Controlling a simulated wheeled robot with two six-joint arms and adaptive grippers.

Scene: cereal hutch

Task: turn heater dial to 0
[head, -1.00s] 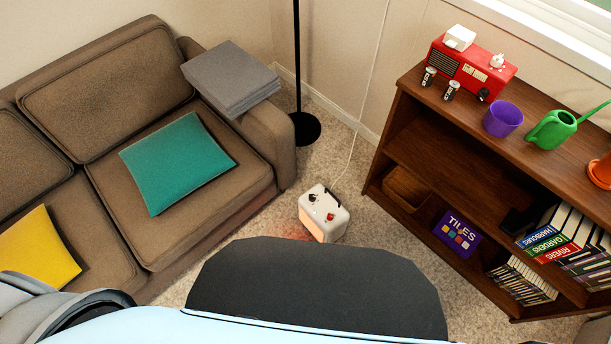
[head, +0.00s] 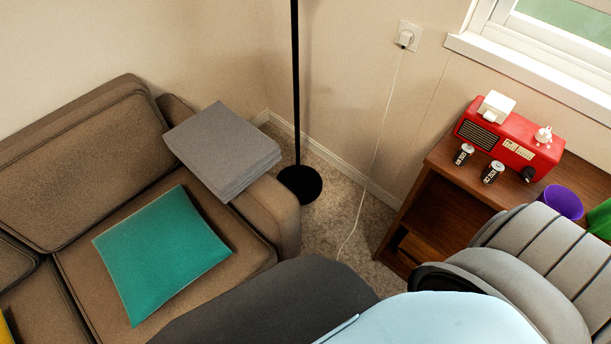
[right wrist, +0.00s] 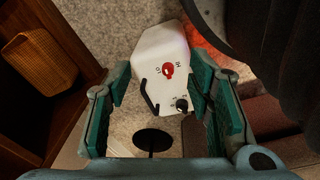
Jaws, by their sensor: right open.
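The white heater (right wrist: 155,55) shows in the right wrist view. On its top are a red dial (right wrist: 168,71) with small marks around it and a black knob (right wrist: 182,104). A black handle (right wrist: 149,97) is on the heater's side. I cannot read the dial's setting for sure. My right gripper (right wrist: 162,85) is open and empty, its green-padded fingers on either side of the heater's top in this view. I cannot tell how far above the heater it is. In the head view the heater is hidden behind my own body and arm. My left gripper is not in view.
A brown sofa (head: 92,157) with a teal cushion (head: 160,250) stands left. A black floor lamp (head: 299,184) stands in the corner. A wooden shelf (head: 437,200) holding a red radio (head: 510,142) is at right. A white cord (head: 378,150) runs down the wall to the floor.

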